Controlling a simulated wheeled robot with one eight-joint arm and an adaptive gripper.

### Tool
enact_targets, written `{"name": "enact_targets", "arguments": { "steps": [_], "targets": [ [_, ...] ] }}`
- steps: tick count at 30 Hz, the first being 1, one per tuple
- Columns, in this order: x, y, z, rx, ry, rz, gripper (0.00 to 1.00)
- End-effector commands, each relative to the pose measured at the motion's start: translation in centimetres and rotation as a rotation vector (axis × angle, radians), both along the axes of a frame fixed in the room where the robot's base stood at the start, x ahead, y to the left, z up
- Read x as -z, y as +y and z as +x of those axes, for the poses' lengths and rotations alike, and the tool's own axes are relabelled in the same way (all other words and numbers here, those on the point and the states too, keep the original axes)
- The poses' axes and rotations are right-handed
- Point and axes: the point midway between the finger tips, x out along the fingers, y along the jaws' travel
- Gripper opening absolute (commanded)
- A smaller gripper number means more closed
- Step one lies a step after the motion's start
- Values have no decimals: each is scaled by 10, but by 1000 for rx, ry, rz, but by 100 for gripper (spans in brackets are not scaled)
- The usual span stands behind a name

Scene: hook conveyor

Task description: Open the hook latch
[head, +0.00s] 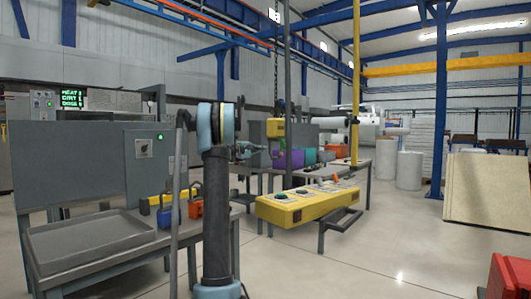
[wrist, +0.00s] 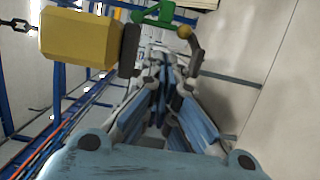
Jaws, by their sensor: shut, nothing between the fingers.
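The hook block is a yellow box (head: 275,128) hanging on a chain in the head view. The same yellow block (wrist: 80,38) fills the upper left of the wrist view. The dark hook (wrist: 130,50) joins its right side. A green latch (wrist: 160,14) with a yellow round knob (wrist: 183,31) spans the top, close to the hook's curved dark end (wrist: 195,55). My gripper (wrist: 168,70) is shut and empty, its fingertips between the two dark hook parts in this view. Whether they touch is unclear. In the head view my gripper (head: 250,150) is left of the hook.
A yellow control box (head: 305,205) with buttons hangs on a grey pole in front. A bench at left holds a grey tray (head: 90,238) and blue and orange padlock-like items (head: 195,207). Purple and green objects (head: 300,158) stand behind the hook.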

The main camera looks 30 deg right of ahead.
Motion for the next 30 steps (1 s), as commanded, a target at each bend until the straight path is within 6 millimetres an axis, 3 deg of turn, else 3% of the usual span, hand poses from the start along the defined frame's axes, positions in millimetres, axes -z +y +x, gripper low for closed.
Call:
{"name": "enact_targets", "arguments": {
  "steps": [15,30],
  "targets": [
    [0,-77,11,2,0,0,0],
    [0,-89,13,1,0,0,0]
  ]
}}
